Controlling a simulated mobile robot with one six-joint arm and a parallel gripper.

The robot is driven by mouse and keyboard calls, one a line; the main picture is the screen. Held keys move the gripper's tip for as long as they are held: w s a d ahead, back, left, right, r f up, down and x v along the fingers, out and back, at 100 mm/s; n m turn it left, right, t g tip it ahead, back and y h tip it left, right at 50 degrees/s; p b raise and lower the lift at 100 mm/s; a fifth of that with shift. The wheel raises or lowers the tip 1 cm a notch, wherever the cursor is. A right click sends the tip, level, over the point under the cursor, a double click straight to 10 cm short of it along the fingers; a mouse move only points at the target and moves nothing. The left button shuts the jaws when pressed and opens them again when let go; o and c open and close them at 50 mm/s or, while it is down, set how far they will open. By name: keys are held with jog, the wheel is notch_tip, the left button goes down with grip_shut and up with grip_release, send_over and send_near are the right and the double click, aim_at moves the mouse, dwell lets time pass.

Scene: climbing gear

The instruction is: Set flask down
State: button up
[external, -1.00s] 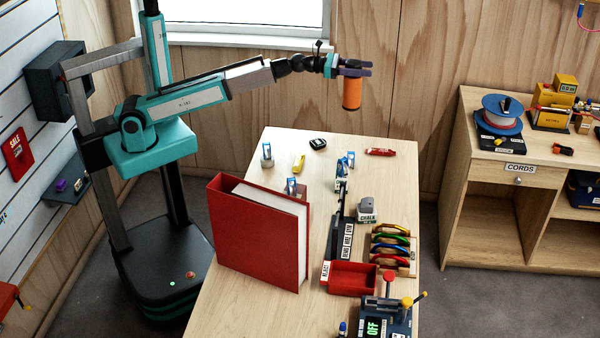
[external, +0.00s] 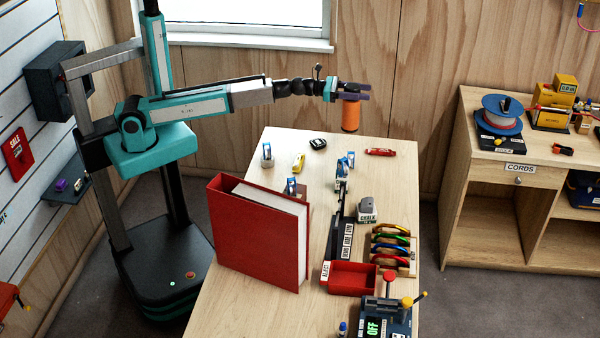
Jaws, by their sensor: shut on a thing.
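The flask (external: 351,115) is an orange cylinder, held upright at the end of my outstretched arm. My gripper (external: 354,91) has purple fingers and is shut on the flask's upper part. The flask hangs in the air over the far part of the wooden table (external: 245,305). It appears above the small items at the table's far end. Its exact height above the table cannot be told from this one view.
A black puck-like item (external: 318,144), a yellow item (external: 299,163), a red pocketknife-like item (external: 380,152) and small blue-and-white pieces (external: 267,154) lie at the far end. A tall red binder (external: 254,238) stands nearer. A red REJECT tray (external: 353,279) and coloured carabiners (external: 391,245) sit at right.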

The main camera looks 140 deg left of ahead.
aim_at(351, 109)
jog(key=shift+f+b, duration=0.5)
jog(key=shift+f, duration=1.6)
jog(key=shift+f+b, duration=0.5)
jog(key=shift+f, duration=1.5)
jog(key=o, duration=1.7)
jog(key=shift+o, duration=0.2)
jog(key=shift+r, duration=0.2)
